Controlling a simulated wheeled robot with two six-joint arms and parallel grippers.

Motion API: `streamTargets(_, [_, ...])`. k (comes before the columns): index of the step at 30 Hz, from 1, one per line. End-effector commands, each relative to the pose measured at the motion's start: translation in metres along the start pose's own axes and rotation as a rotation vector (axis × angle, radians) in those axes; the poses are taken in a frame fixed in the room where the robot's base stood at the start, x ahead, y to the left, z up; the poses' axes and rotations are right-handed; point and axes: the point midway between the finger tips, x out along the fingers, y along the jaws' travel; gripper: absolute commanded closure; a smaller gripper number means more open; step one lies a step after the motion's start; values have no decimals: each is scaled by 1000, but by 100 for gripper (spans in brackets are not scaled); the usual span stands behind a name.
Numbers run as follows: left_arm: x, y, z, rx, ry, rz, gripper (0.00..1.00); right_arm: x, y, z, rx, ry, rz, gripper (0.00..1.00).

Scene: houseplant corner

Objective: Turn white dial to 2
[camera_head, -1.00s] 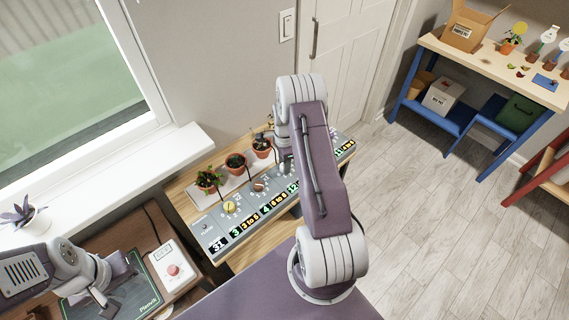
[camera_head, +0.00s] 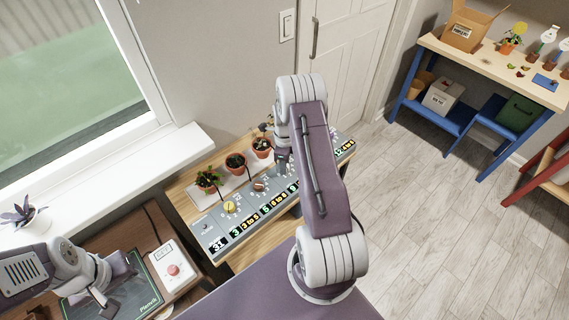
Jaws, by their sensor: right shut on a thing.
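A grey control panel (camera_head: 213,233) with dials and lit number displays lies on the wooden table. A yellow dial (camera_head: 230,207) and a brown dial (camera_head: 259,187) show on it. My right gripper (camera_head: 284,163) points down at the panel, right of the brown dial, and is shut on the white dial. That dial is mostly hidden by the gripper and arm, so its setting cannot be read. My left gripper (camera_head: 109,304) is low at the left, over a dark green board; its jaw gap is unclear.
Potted plants (camera_head: 208,179) stand behind the panel. A white box with a red button (camera_head: 173,270) sits left of it, beside the dark green board (camera_head: 140,286). A windowsill (camera_head: 130,181) runs behind. A blue-legged shelf (camera_head: 473,62) stands far right.

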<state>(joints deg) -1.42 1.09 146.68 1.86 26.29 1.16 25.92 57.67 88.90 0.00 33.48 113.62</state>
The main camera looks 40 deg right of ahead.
Motion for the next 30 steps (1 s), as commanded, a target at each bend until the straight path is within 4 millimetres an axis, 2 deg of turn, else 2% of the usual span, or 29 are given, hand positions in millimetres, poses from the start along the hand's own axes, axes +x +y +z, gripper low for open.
streamTargets(13, [0,0,0,0,0,0,64,-1,-1,0,10,-2,-4,100])
streamTargets(14, [0,0,0,0,0,0,64,-1,-1,0,10,-2,-4,63])
streamTargets(16, [0,0,0,0,0,0,64,-1,-1,0,10,-1,-3,44])
streamTargets(26, [0,0,0,0,0,0,64,-3,-1,0,10,-1,-2,44])
streamTargets(30, [2,0,0,0,0,0,64,-26,-2,1,10,-3,-7,44])
